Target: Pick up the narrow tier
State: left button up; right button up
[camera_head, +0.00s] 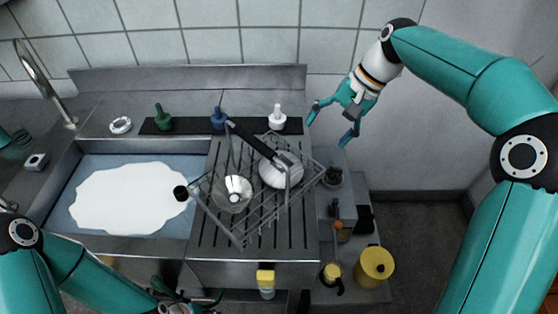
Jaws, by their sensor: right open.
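I cannot tell for certain which piece is the narrow tier. A wire rack (239,243) stands tilted on the slatted metal drainboard, holding a shallow grey bowl-like piece (231,203) and a pale rounded piece (271,178). A black handle (252,138) lies across the rack's top. My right gripper (328,134) is open and empty, above and to the right of the rack, near the counter's back right corner. My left gripper (187,299) is low at the bottom edge, in front of the counter; its fingers show only partly.
A sink (88,228) with a white patch (130,198) lies left, beside a faucet (45,85). Green (163,122), blue (218,119) and white (277,119) bottles stand on a dark strip behind the rack. A yellow canister (374,263) stands lower right. Floor is clear farther right.

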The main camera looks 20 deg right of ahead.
send_over(296, 171)
jog(key=d, duration=0.2)
notch_tip(296, 171, down, 9)
jog(key=shift+r, duration=0.1)
jog(key=shift+s+d+p+x, duration=0.15)
jog(key=shift+p+x, duration=0.05)
jog(key=shift+x, duration=1.3)
jog(key=shift+s+d+p+x, duration=0.15)
jog(key=shift+d+x, duration=0.05)
jog(key=shift+x, duration=1.35)
